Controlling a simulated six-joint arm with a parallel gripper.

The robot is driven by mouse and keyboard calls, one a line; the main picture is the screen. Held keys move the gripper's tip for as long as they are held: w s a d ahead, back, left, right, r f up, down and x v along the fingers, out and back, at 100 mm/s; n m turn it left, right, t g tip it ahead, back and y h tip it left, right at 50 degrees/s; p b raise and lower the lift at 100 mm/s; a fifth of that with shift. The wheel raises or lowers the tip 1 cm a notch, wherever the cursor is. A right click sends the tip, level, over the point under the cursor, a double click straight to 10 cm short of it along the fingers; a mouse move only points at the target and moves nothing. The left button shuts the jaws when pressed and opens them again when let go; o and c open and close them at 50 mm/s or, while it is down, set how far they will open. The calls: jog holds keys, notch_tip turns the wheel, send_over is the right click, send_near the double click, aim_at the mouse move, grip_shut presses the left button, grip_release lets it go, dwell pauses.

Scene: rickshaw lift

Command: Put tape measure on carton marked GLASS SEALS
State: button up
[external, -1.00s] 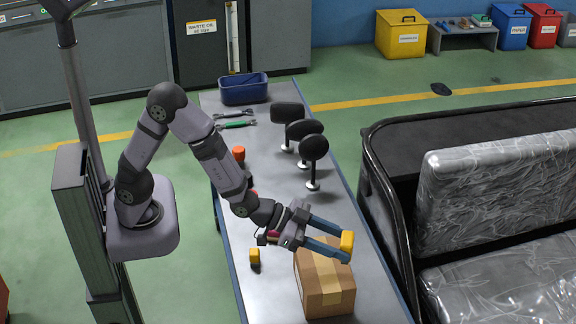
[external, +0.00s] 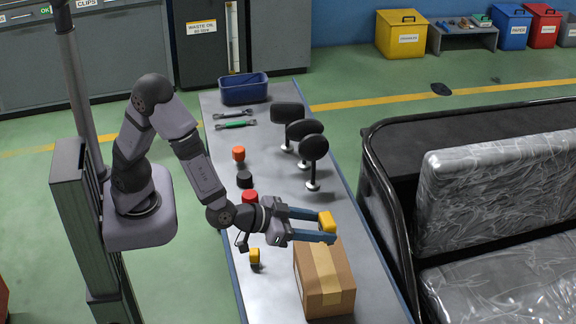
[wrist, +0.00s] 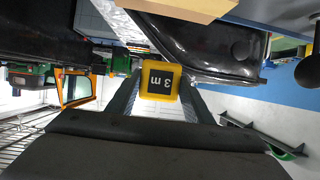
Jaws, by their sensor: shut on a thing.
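A yellow tape measure (external: 327,222), with a black face marked "3 m" in the wrist view (wrist: 160,80), is held between the fingertips of my gripper (external: 325,228). My gripper is shut on it and points to the right, above the bench. No lettering can be read on the carton.
A small yellow-and-black object (external: 255,257) stands on the bench (external: 270,290) left of the carton. Red, black and orange round items (external: 238,154) line the left side. Black-headed stands (external: 313,150) line the right. A blue bin (external: 243,89) and wrenches (external: 236,125) are at the far end.

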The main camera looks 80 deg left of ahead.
send_over(319, 272)
jog(key=shift+f, duration=2.9)
jog(key=shift+f, duration=0.1)
jog(key=shift+f, duration=1.95)
jog(key=shift+f, duration=0.2)
jog(key=o, duration=1.1)
jog(key=shift+r, duration=0.1)
